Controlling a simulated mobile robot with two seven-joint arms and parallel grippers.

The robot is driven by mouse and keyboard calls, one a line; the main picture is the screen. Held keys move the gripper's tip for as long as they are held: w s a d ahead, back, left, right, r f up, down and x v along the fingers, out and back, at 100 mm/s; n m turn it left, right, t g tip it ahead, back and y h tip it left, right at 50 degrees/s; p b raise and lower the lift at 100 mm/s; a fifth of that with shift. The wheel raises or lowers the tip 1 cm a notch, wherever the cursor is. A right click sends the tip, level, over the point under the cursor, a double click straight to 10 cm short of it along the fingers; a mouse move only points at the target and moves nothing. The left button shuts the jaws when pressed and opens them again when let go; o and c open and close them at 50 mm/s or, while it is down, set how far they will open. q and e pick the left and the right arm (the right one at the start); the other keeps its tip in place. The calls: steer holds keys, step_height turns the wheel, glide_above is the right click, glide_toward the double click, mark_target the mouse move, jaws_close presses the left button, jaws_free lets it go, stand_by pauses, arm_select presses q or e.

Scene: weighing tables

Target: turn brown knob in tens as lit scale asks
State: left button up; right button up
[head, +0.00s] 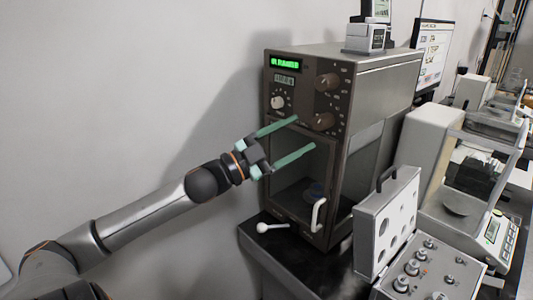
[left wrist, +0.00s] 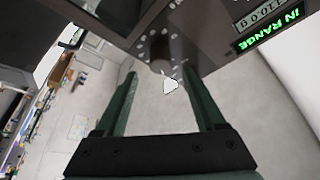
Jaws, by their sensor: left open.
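The tall brown scale (head: 340,150) stands against the wall. Its green display (head: 286,63) is lit; in the left wrist view the display (left wrist: 270,29) reads IN RANGE. A small number counter (head: 284,79) sits under it. The front panel carries an upper brown knob (head: 328,81), a lower brown knob (head: 323,121) and a pale knob (head: 277,102). My left gripper (head: 306,132) is open and empty before the panel, its fingertips near the lower brown knob. In the left wrist view a brown knob (left wrist: 158,55) shows beyond the fingertips; I see no contact. My right gripper is out of view.
An open case of weights (head: 430,272) stands at the front right on the dark table. Another balance (head: 427,147) is to the right. A white handle (head: 318,214) sticks out low on the scale. The wall side at left is clear.

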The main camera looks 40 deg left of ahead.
arm_select(q)
steer(key=v, duration=0.6)
steer(key=shift+s, duration=0.35)
steer(key=shift+a+f, duration=0.1)
steer(key=shift+a, duration=0.05)
stand_by(1.6)
steer(key=s+f+n+g+y+p, duration=0.15)
steer(key=f+n+y, duration=0.25)
steer(key=f, duration=0.9)
steer(key=s+f+n+g+y, duration=0.2)
steer(key=f+n+g+y, duration=0.15)
steer(key=f, duration=0.95)
steer(key=s+d+f+n+g+h, duration=0.1)
steer(key=s+d+f+g, duration=0.1)
steer(key=s+d+f, duration=0.2)
steer(key=s+d+f+n+g+p, duration=0.1)
steer(key=s+d+f, duration=0.3)
steer(key=d+f, duration=0.4)
steer(key=s+d+f+n+g+h, duration=0.1)
steer(key=s+d+f, duration=0.3)
steer(key=d, duration=0.6)
steer(key=shift+f+g+h, duration=0.35)
steer(key=shift+f+g, duration=0.55)
steer(key=shift+f, duration=0.05)
steer(key=shift+a+n+p, duration=0.15)
steer(key=shift+n+p, duration=0.1)
steer(key=shift+p, duration=0.05)
